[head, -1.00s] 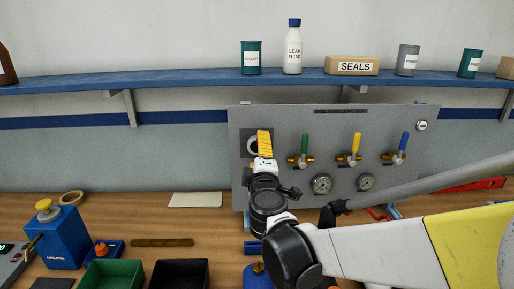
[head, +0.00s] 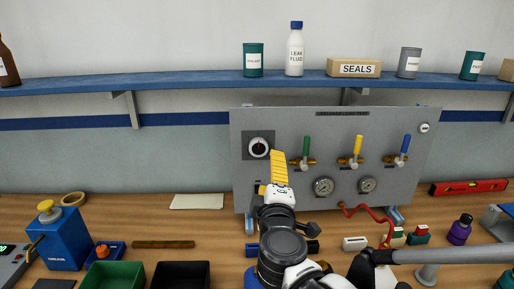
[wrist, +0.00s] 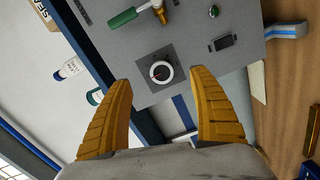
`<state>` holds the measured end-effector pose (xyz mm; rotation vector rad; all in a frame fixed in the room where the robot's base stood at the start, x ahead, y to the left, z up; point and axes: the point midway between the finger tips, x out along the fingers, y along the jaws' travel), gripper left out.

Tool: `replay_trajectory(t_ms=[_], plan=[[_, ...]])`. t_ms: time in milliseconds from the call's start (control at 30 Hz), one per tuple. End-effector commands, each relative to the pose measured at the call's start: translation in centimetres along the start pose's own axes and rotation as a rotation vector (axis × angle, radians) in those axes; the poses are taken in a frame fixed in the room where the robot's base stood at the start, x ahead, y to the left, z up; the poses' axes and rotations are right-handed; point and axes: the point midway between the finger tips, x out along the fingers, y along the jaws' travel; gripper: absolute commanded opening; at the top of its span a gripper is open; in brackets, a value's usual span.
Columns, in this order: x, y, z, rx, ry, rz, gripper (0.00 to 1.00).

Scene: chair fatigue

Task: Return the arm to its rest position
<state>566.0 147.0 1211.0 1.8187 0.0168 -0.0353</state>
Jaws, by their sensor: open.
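My gripper (head: 279,168) is in front of the grey panel (head: 400,160), just below and right of the black-and-white dial (head: 259,147). Its yellow fingers show edge-on in the head view. In the wrist view my gripper (wrist: 162,100) is open, with two yellow fingers spread wide and nothing between them. The dial (wrist: 161,72) shows beyond the gap between the fingertips, apart from them. My arm comes up from the bottom of the head view.
The panel carries green (head: 306,147), yellow (head: 357,146) and blue (head: 405,145) valve handles and two gauges. A blue shelf (head: 200,82) with bottles and boxes runs above. Bins, a red hose (head: 370,211) and a purple bottle (head: 460,230) are on the bench.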

Motion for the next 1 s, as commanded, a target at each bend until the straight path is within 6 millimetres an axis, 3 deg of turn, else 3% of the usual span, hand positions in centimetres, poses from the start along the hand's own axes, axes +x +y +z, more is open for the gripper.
replay_trajectory(t_ms=[167,200,300,367,500,600,733,1000], plan=[[-2.6,-0.2,10.1,0.286,-0.26,-0.121,0.71],[-4.0,-0.8,12.6,0.378,-0.336,-0.163,0.71],[-8.3,-3.2,17.3,0.616,-0.512,-0.278,0.71],[-11.0,-4.8,18.9,0.752,-0.597,-0.348,0.71],[-16.3,-7.9,19.3,1.018,-0.721,-0.492,0.71],[-18.6,-9.1,18.6,1.14,-0.759,-0.562,0.71],[-19.8,-9.7,17.8,1.213,-0.773,-0.605,0.71],[-19.9,-9.8,17.7,1.22,-0.773,-0.61,0.71]])
